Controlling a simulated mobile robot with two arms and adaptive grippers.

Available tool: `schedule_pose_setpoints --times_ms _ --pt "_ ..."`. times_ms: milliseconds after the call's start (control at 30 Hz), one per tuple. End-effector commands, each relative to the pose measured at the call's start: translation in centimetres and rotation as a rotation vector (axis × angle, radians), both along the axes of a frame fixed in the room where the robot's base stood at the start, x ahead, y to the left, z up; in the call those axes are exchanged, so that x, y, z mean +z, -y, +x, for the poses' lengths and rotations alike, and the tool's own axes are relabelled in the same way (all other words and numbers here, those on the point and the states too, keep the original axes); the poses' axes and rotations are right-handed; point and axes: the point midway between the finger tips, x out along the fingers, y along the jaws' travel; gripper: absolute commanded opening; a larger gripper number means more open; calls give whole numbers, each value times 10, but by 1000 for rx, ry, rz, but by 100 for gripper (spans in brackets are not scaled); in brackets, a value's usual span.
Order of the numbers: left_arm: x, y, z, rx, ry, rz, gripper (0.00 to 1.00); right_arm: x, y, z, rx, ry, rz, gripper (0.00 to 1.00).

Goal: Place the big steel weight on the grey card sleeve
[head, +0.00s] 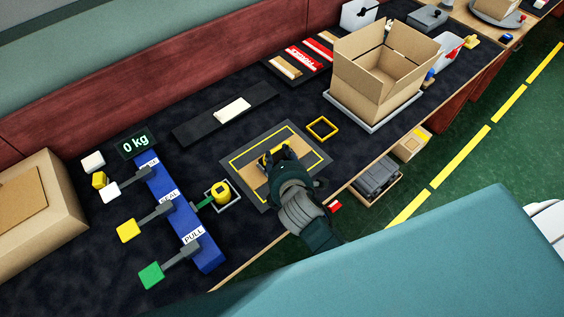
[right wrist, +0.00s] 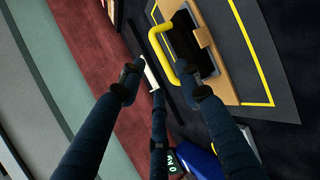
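A dark block with a yellow handle, seemingly the big steel weight (right wrist: 196,55), sits on a tan board (right wrist: 222,28) inside a yellow outline on a dark mat. In the head view the weight is partly hidden by my right gripper (head: 278,160). In the right wrist view the fingers of my right gripper (right wrist: 165,88) are spread apart, with the yellow handle just beyond their tips. I see no grip on it. I cannot clearly make out a grey card sleeve. The dark mat (head: 313,177) extends around the board. My left gripper is not in view.
An open cardboard box (head: 372,75) stands at the back right. A blue lever panel (head: 180,215) and a yellow object (head: 220,191) in a small tray are left of the mat. A yellow square frame (head: 322,128) lies beside it. A white block (head: 232,110) lies on a black strip.

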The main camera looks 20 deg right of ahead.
Motion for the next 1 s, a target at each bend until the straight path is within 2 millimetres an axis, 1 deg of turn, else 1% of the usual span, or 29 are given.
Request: schedule_pose_setpoints --times_ms 33,100,200,300,400,900,1000 --pt "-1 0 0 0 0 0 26 4 -2 -10 1 0 1 34" --pt "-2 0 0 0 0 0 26 11 -2 -20 0 -1 1 34" --pt "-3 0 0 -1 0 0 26 18 -4 -31 0 0 1 34" --pt "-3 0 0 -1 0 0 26 22 -5 -38 0 -1 0 34" --pt "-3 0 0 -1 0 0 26 24 -5 -40 -1 0 -1 34" --pt "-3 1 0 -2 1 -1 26 24 -5 -40 -2 -1 3 34" --pt "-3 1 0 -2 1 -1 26 21 1 -47 -45 -21 54 34"
